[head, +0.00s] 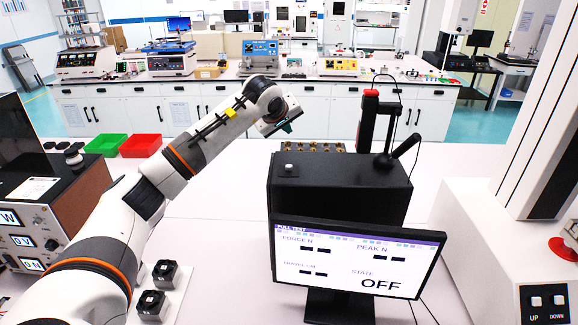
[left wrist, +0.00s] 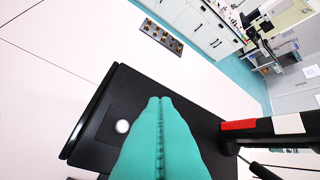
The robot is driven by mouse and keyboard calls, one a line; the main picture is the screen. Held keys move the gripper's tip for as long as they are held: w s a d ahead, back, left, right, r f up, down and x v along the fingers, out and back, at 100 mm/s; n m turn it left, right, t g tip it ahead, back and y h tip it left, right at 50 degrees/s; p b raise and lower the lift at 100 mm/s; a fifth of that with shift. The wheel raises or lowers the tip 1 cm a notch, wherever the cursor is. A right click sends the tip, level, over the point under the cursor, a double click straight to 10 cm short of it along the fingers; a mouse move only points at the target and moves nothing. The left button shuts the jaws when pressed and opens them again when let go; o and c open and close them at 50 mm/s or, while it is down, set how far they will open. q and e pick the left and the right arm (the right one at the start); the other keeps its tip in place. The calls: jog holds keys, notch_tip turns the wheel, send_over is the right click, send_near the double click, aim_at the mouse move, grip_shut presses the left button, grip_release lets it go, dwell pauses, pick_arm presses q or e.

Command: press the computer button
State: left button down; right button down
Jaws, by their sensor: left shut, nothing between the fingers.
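The computer is a black box (head: 335,185) behind the monitor, with a small round white button (head: 288,167) on its top near the left corner. In the left wrist view the button (left wrist: 122,126) sits on the black top, just left of the green fingers. My left gripper (head: 287,127) is above and behind the button, apart from it in the head view. Its green fingers (left wrist: 160,101) are pressed together with nothing between them. The monitor (head: 355,260) shows force, peak and travel fields and "OFF" under STATE. My right gripper is not in view.
A black post with a red part (head: 369,118) rises from the back of the black box. A plate with brass pieces (head: 312,147) lies behind it. Green (head: 105,145) and red (head: 141,146) bins stand at left. A white machine with UP and DOWN buttons (head: 546,301) stands at right.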

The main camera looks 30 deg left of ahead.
aim_at(289, 167)
pick_arm(q)
notch_tip(289, 167, down, 8)
jog(key=b, duration=0.6)
jog(key=shift+w+f, duration=0.1)
jog(key=shift+f, duration=0.35)
dwell(1.5)
jog(key=shift+f+b, duration=0.4)
jog(key=shift+f+b, duration=0.35)
jog(key=shift+f, duration=0.1)
dwell(0.6)
jog(key=shift+r, duration=0.1)
jog(key=shift+r+p, duration=0.65)
jog(key=shift+r, duration=0.15)
